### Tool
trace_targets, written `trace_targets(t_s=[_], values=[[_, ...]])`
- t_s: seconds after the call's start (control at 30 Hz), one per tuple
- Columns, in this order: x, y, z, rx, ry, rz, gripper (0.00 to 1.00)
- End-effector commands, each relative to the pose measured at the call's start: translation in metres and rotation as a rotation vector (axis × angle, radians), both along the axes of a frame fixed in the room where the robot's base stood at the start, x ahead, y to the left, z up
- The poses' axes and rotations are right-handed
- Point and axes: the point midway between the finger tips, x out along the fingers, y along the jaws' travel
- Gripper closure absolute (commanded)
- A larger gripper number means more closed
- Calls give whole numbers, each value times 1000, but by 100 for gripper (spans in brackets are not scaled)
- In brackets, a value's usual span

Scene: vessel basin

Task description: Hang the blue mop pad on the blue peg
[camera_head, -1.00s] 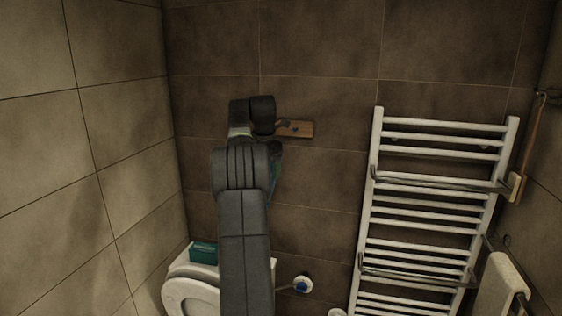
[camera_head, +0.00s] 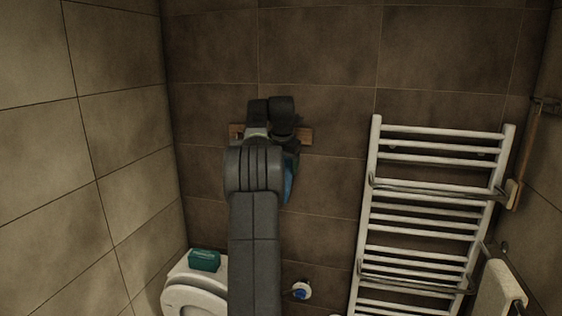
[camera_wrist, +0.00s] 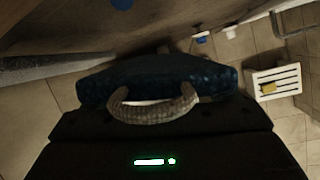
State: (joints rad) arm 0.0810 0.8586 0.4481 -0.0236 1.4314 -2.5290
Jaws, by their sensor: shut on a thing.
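The blue mop pad (camera_head: 289,187) hangs below my gripper (camera_head: 284,118) in the head view, mostly hidden behind my arm. In the wrist view the dark blue pad (camera_wrist: 165,78) lies across the front of my gripper, with its pale rope loop (camera_wrist: 155,112) arching towards the camera. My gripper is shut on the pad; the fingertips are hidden. A wooden board (camera_head: 305,136) on the back wall sits behind my gripper. A round blue spot, probably the blue peg (camera_wrist: 122,4), shows at the top edge of the wrist view. Whether the loop touches any peg cannot be seen.
A white towel radiator (camera_head: 430,185) stands right of the arm. A toilet (camera_head: 190,296) with a green box (camera_head: 204,260) on it is below left. A white crate (camera_wrist: 274,83) is on the floor at right in the wrist view. The wall above the board is clear.

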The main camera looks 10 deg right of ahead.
Motion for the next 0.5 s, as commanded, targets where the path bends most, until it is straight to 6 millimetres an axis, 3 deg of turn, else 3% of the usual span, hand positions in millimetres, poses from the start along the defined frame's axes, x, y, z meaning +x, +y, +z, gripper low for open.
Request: trace_targets(t_s=[0.5], values=[[29, -13, 0, 0, 0, -1, 41]])
